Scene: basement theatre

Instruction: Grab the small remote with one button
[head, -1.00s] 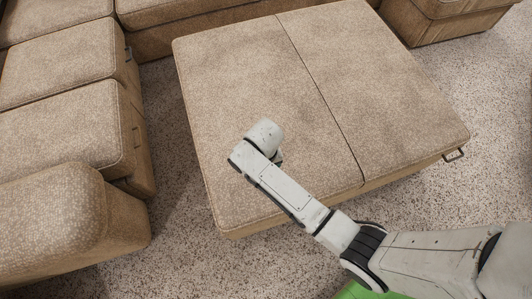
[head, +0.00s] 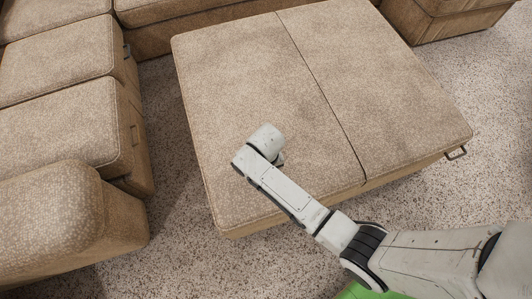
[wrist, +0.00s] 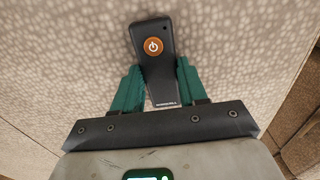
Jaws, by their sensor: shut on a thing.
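The small remote (wrist: 152,62) is dark grey with a single orange power button, and it shows in the wrist view. My gripper (wrist: 156,80) has its green fingers on both sides of the remote's lower part and is shut on it. The remote is just over or on the beige fabric of the ottoman (head: 225,75); I cannot tell whether it touches the fabric. In the head view my arm's end is over the left half of the ottoman, and the fingers and remote are hidden behind it.
A beige sectional sofa (head: 60,120) stands to the left and along the back. Another sofa piece (head: 440,18) is at the top right. The speckled carpet (head: 180,230) is free between sofa and ottoman. A metal handle (head: 456,153) sticks out at the ottoman's right corner.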

